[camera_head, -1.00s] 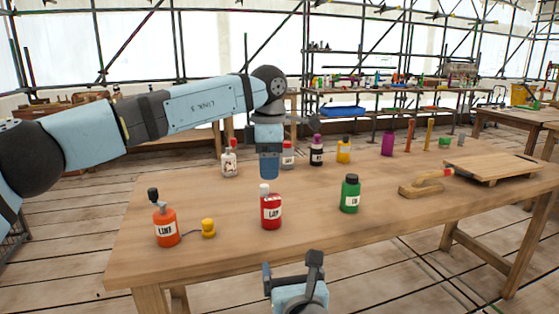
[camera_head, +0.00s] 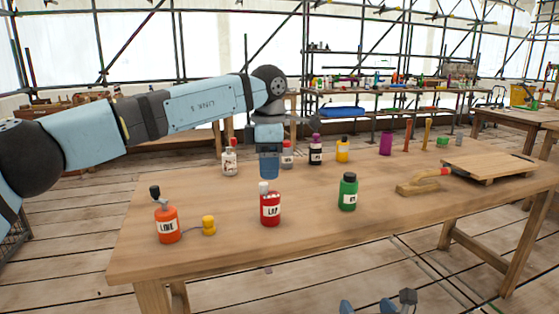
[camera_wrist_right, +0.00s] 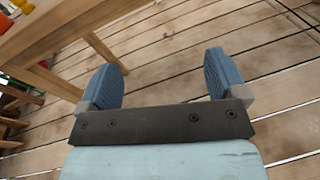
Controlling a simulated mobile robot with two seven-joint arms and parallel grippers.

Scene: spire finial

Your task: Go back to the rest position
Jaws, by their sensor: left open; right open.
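My left gripper (camera_head: 269,166) hangs over the wooden table (camera_head: 290,245), pointing down, behind and just above the red bottle (camera_head: 270,208) in the picture. Its finger gap is hard to see from this side, and I see nothing held in it. My right gripper (camera_head: 372,306) is at the bottom edge of the head view, in front of the table and partly cut off. In the right wrist view its two blue fingers (camera_wrist_right: 163,80) are wide apart with only floor planks between them.
An orange pump bottle (camera_head: 167,224), a yellow item (camera_head: 209,225) and a green bottle (camera_head: 348,192) stand on the table. More bottles stand further back. A wooden board (camera_head: 490,166) lies at the right. A table leg (camera_wrist_right: 106,50) is near my right gripper.

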